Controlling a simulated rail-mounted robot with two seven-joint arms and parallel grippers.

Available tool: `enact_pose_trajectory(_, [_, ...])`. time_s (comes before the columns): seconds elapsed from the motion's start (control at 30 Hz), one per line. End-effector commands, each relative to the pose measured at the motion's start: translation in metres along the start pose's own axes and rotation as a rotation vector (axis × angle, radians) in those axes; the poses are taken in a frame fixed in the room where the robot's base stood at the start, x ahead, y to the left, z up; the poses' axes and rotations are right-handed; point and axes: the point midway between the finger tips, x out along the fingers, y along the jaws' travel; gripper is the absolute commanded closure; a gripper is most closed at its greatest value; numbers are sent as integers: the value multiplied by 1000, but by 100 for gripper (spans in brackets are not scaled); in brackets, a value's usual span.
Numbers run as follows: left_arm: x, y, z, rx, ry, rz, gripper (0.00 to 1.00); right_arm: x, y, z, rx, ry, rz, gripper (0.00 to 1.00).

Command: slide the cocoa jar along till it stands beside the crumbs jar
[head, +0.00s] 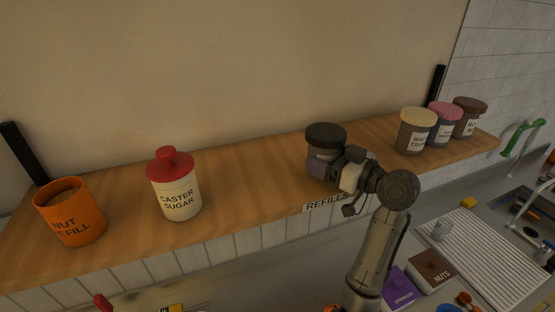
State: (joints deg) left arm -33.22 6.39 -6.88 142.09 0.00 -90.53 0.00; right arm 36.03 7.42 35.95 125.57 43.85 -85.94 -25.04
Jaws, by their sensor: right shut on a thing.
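A jar with a dark lid (325,133) stands on the wooden shelf, right of its middle. Its label is hidden by my gripper, so I take it as the cocoa jar only by its dark lid. My right gripper (325,168) is shut on this jar's body from the front. The crumbs jar (415,133), with a cream lid and a partly readable label, stands further right on the shelf. A clear stretch of shelf lies between the two jars. My left gripper is not in view.
A pink-lidded jar (443,125) and a brown-lidded jar (468,118) stand right of the crumbs jar. A caster sugar jar (176,190) and an orange nut refill tub (72,215) stand at left. The shelf (245,175) has a front edge with a refills label.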

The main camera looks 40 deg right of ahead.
Motion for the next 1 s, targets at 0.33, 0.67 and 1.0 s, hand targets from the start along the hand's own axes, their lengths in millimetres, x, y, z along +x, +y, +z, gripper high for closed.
enact_pose_trajectory(0.33, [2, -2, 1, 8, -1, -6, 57, -8, 15, 1, 1, -3, 1, 35])
enact_pose_trajectory(0.67, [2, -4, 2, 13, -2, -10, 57, -10, 19, 1, 1, -2, 1, 35])
enact_pose_trajectory(1.0, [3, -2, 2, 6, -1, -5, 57, -12, 22, 1, 0, -2, 1, 35])
